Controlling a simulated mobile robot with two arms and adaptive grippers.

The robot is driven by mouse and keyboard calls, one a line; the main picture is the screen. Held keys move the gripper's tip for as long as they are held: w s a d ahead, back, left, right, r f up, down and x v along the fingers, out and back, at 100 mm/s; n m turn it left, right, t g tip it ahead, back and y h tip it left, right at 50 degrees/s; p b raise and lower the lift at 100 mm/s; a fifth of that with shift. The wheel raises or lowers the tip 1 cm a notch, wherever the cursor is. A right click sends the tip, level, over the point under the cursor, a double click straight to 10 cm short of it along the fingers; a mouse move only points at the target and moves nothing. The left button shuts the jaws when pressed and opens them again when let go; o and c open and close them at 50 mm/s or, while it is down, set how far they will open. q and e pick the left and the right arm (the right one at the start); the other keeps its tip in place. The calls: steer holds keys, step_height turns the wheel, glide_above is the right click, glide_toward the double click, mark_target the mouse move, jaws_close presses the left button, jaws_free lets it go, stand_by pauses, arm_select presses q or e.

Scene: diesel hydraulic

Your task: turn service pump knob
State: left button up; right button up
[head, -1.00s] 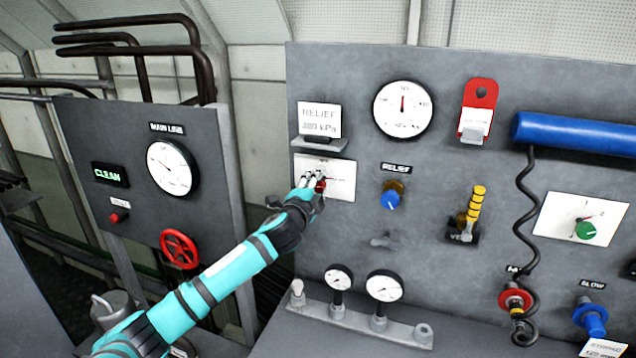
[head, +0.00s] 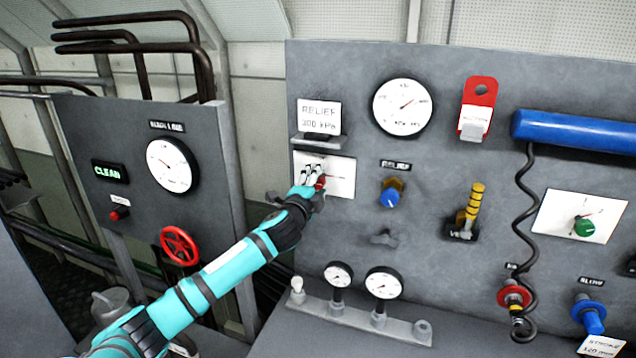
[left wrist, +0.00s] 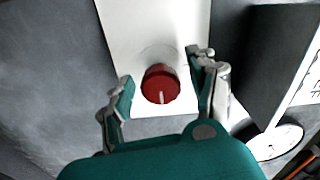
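A red knob (head: 321,182) with a pale pointer line sits on a white plate (head: 343,180) at the left of the large grey panel. My left gripper (head: 313,175) is at this knob. In the left wrist view, the red knob (left wrist: 160,84) lies between the two spread fingers of my left gripper (left wrist: 163,82), with a visible gap on each side. The knob's pointer points down in that view. The plate's printing is partly hidden by the gripper in the head view. My right gripper is not in view.
A blue relief knob (head: 391,197) and a yellow-banded lever (head: 467,212) are to the right. A large gauge (head: 403,107) is above. A small shelf (head: 315,141) with a relief card juts out just over the white plate. Two small gauges stand below.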

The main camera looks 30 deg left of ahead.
arm_select(q)
steer(key=v, duration=1.2)
stand_by(0.4)
